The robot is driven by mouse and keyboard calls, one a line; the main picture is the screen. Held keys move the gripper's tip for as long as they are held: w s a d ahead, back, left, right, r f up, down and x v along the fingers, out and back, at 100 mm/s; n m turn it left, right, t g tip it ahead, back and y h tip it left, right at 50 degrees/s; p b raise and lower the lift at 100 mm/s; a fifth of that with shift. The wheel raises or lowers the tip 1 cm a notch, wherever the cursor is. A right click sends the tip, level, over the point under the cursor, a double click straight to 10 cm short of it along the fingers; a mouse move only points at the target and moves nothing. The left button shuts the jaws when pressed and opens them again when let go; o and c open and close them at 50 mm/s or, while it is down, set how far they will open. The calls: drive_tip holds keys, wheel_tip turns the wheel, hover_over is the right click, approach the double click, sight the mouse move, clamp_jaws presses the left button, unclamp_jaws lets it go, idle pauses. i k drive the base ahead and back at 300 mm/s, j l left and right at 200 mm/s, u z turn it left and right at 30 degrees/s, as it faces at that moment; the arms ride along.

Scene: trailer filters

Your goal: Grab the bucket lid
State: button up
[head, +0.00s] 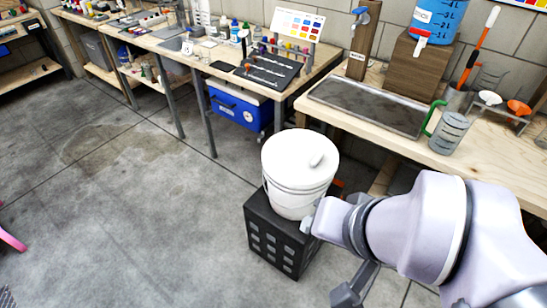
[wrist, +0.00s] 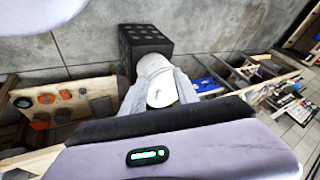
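A white bucket (head: 298,198) stands upright on a black slotted crate (head: 275,243) on the floor. Its round white lid (head: 290,148) sits on top, with a small raised knob (head: 316,159) right of the middle. In the wrist view the bucket (wrist: 153,65) shows beyond my gripper (wrist: 160,82), with the crate (wrist: 146,40) behind it. The gripper's grey fingers are apart, and white shows between them. I cannot tell whether they touch the lid. In the head view my arm covers the right, and the fingertips are hard to make out.
A wooden bench (head: 475,172) with a metal tray (head: 370,108) and a grey cup (head: 450,133) is at right. Another bench (head: 180,48) runs along the back wall, with a blue cooler (head: 238,105) under it. The concrete floor (head: 110,190) at left is largely clear.

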sight(295, 158)
drive_tip(key=i+l+u, duration=0.4)
drive_tip(key=l+u, duration=0.25)
drive_tip(key=i+l+u, duration=0.15)
drive_tip(key=l+u, duration=0.15)
drive_tip(key=i+l+u, duration=0.1)
drive_tip(key=l+u, duration=0.2)
drive_tip(key=l, duration=0.15)
drive_tip(key=l+u, duration=0.35)
drive_tip(key=i+l, duration=0.05)
drive_tip(key=l, duration=0.05)
